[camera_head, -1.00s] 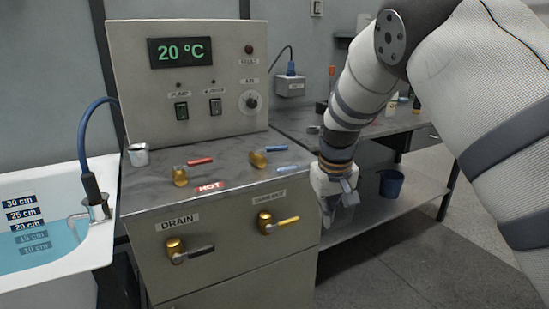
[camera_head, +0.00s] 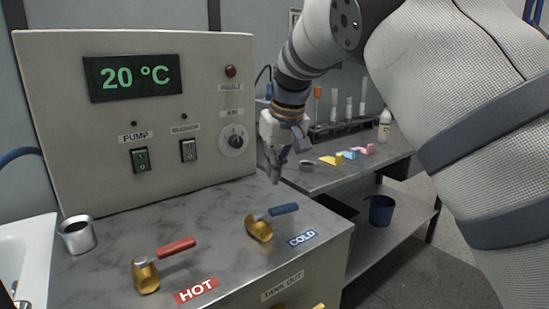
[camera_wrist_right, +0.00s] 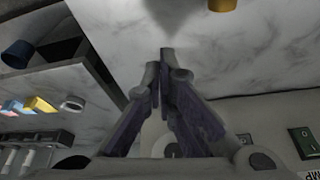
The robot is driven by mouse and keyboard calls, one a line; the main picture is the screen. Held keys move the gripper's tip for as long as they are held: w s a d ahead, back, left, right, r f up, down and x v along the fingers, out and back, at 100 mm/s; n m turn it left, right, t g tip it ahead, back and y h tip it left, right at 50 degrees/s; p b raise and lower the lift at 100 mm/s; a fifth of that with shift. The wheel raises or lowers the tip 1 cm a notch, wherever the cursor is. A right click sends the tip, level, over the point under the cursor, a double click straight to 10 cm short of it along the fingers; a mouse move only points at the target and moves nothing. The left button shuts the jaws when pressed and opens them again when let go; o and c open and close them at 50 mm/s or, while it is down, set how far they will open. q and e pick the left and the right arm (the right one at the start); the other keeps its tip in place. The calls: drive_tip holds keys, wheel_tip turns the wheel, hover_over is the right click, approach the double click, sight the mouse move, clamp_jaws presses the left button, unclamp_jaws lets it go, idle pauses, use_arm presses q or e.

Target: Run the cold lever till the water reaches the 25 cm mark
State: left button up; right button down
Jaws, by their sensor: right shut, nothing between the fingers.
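The cold lever has a brass body and a blue handle (camera_head: 284,210) and stands on the grey counter (camera_head: 205,222) behind the COLD label (camera_head: 302,238). The handle points right. In the head view my right gripper (camera_head: 275,178) is shut and empty, above the counter's back right part, behind the lever and apart from it. In the right wrist view the closed fingers (camera_wrist_right: 166,55) show over the marbled counter, with a brass piece (camera_wrist_right: 222,5) at the top edge. The tub's white rim (camera_head: 28,245) shows at the left; its water and depth marks are out of view. My left gripper is not in view.
The hot lever with a red handle (camera_head: 176,248) stands left of the cold lever. A metal cup (camera_head: 77,235) is at the counter's left. The control panel (camera_head: 70,140) reads 20 °C. A side table (camera_head: 330,178) with blocks and bottles stands at the right.

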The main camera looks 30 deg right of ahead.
sight(276, 211)
drive_tip(key=x, duration=0.4)
drive_tip(key=shift+f, duration=0.15)
drive_tip(key=s, duration=0.1)
drive_tip(key=s+r+p, duration=0.1)
drive_tip(key=s, duration=0.1)
drive_tip(key=shift+s+a+r, duration=0.15)
drive_tip(key=shift+s+a, duration=0.05)
drive_tip(key=shift+s+p, duration=0.25)
drive_tip(key=shift+p, duration=0.05)
drive_tip(key=shift+f, duration=0.45)
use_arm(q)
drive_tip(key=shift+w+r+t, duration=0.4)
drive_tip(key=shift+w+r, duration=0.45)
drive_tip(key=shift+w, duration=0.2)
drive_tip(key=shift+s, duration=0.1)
use_arm(e)
drive_tip(key=shift+w, duration=0.1)
